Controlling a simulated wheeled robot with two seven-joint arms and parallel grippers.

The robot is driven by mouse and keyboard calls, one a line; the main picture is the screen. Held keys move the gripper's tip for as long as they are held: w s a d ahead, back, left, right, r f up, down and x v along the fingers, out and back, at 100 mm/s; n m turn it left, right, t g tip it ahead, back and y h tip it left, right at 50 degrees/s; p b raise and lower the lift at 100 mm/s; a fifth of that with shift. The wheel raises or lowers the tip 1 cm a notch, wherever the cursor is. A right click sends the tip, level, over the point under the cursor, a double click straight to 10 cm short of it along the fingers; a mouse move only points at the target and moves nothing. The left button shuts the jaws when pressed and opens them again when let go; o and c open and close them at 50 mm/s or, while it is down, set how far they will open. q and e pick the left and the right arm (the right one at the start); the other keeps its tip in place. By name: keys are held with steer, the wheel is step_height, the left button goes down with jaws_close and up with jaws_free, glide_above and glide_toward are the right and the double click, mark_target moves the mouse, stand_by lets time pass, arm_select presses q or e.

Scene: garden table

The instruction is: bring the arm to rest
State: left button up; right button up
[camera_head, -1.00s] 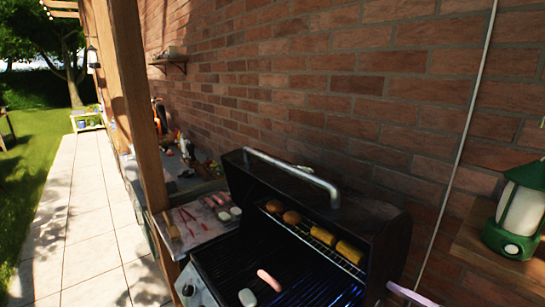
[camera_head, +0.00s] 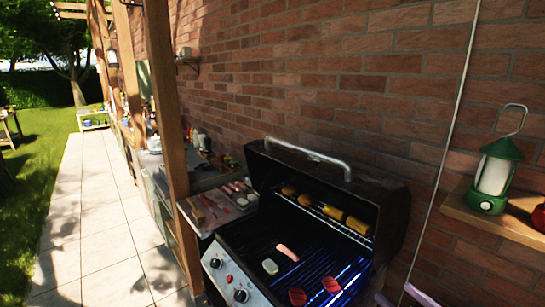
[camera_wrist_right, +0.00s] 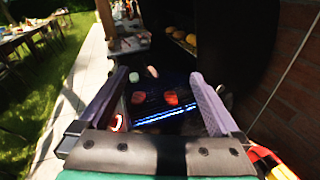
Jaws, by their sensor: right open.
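My right gripper (camera_wrist_right: 160,84) is open and empty in the right wrist view, its two purple-grey fingers spread apart with the grill beyond them. In the head view only parts of the right gripper (camera_head: 403,296) show at the bottom edge, in front of the grill's right side. The black grill (camera_head: 240,240) has its lid raised. On its grate lie a sausage (camera_head: 288,252), a pale piece (camera_head: 270,266) and two red patties (camera_head: 297,296). My left gripper is not in view.
Corn (camera_head: 357,225) and browned round pieces (camera_head: 289,190) sit on the grill's upper rack. A side shelf (camera_head: 213,222) holds several items beside a wooden post (camera_head: 168,100). A green lantern (camera_head: 494,178) stands on a wall shelf (camera_head: 482,217). The paved path is clear.

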steer(key=s+d+f+m+g+h, duration=0.25)
steer(key=f+m+h, duration=0.2)
steer(key=m, duration=0.75)
steer(key=s+d+f+m+g+h, duration=0.15)
steer(key=d+f+m+h, duration=0.35)
steer(key=m, duration=0.8)
steer(key=s+a+f+m+g+y, duration=0.4)
steer(key=s+a+f+m+g, duration=0.5)
steer(key=a+m, duration=0.3)
steer(key=s+f+b, duration=0.2)
steer(key=f+b, duration=0.4)
steer(key=f, duration=1.2)
steer(key=s+f+b, duration=0.2)
steer(key=f+b, duration=0.4)
steer(key=f, duration=1.2)
arm_select(q)
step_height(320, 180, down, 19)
steer(key=b, duration=0.7)
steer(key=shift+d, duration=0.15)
arm_select(e)
steer(key=s+d+f, duration=0.2)
steer(key=s+f, duration=0.6)
steer(key=f, duration=0.2)
steer(key=s+d+f+g, duration=0.1)
steer(key=s+f, duration=0.7)
steer(key=f, duration=0.2)
steer(key=shift+d+f+n, duration=0.15)
steer(key=shift+d+n, duration=0.2)
steer(key=shift+n, duration=0.05)
